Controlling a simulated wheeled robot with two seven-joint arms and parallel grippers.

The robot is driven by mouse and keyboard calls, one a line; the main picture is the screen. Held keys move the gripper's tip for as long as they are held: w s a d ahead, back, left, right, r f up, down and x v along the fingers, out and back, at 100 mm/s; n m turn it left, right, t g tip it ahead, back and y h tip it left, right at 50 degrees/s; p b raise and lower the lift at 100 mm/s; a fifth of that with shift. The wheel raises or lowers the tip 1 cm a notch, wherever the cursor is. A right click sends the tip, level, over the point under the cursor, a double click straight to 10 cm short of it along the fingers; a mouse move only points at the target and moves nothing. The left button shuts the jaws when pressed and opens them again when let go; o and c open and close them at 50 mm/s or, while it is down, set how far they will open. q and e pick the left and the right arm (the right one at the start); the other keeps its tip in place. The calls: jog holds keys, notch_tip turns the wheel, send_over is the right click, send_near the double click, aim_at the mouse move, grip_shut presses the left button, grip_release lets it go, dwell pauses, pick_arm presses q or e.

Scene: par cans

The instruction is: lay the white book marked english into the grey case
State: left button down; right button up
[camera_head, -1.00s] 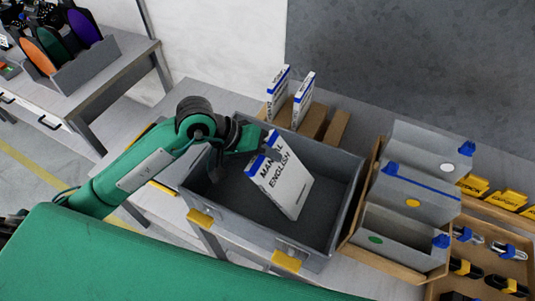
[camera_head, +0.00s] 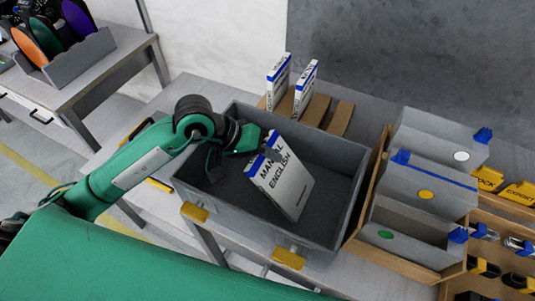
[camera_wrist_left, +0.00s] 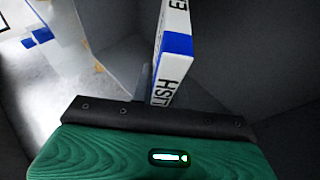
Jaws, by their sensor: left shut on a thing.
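The white book marked English (camera_head: 284,182), with a blue band along its top, is tilted inside the open grey case (camera_head: 232,213). My left gripper (camera_head: 262,143) is shut on the book's top edge. The left wrist view shows the book's spine (camera_wrist_left: 172,55) with a blue patch, held at the gripper (camera_wrist_left: 160,100). The book's lower end is near or on the case floor; I cannot tell if it touches. My right gripper is not in view.
Two other white and blue books (camera_head: 278,80) stand in a wooden rack (camera_head: 318,110) behind the case. A wooden holder with grey bins (camera_head: 415,215) stands close on the right. Yellow latches (camera_head: 195,212) stick out from the case front.

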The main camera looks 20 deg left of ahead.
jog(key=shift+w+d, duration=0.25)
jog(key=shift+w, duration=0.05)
pick_arm(q)
jog(key=c, duration=1.3)
grip_release()
jog(key=shift+a, duration=0.1)
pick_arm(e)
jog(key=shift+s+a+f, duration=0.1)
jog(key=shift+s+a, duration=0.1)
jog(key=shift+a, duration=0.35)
pick_arm(q)
jog(key=shift+a+r, duration=0.2)
jog(key=shift+r, duration=0.05)
jog(key=shift+b+v, duration=1.45)
jog(key=shift+v, duration=5.05)
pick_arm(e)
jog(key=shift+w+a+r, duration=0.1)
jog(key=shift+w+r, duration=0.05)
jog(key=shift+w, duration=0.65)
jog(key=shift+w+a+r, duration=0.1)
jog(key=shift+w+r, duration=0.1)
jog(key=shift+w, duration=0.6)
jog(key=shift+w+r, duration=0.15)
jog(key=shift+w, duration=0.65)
